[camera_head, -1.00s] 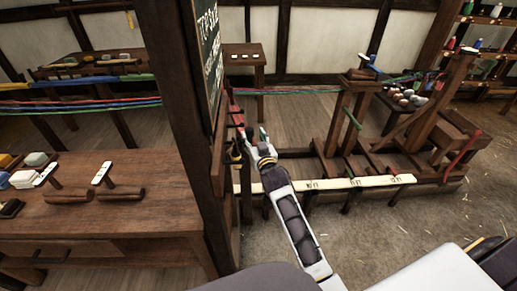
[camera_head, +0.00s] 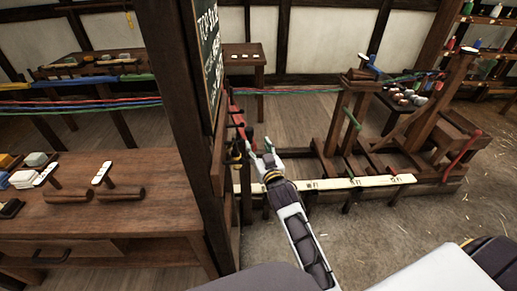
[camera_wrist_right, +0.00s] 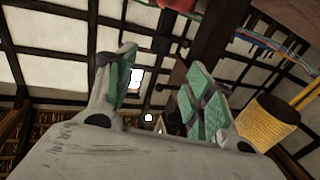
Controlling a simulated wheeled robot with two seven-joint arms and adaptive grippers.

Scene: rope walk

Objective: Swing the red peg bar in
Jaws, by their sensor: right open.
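The red peg bar (camera_head: 236,112) sits by the dark wooden post, just right of the hanging board. A red part also shows at the top edge of the right wrist view (camera_wrist_right: 178,4), cut off by the frame. My right gripper (camera_head: 260,146) is just below and to the right of the bar in the head view. In the right wrist view its green-padded fingers (camera_wrist_right: 160,90) stand apart with nothing between them. I cannot tell whether a finger touches the bar. My left gripper is not in view.
The dark post (camera_head: 170,110) and chalkboard (camera_head: 208,55) stand left of my right gripper. A wooden rope frame (camera_head: 345,130) and a white marked rail (camera_head: 335,184) lie to the right. Coloured strands (camera_head: 290,91) run behind. A yellow coil (camera_wrist_right: 268,122) is close by the fingers.

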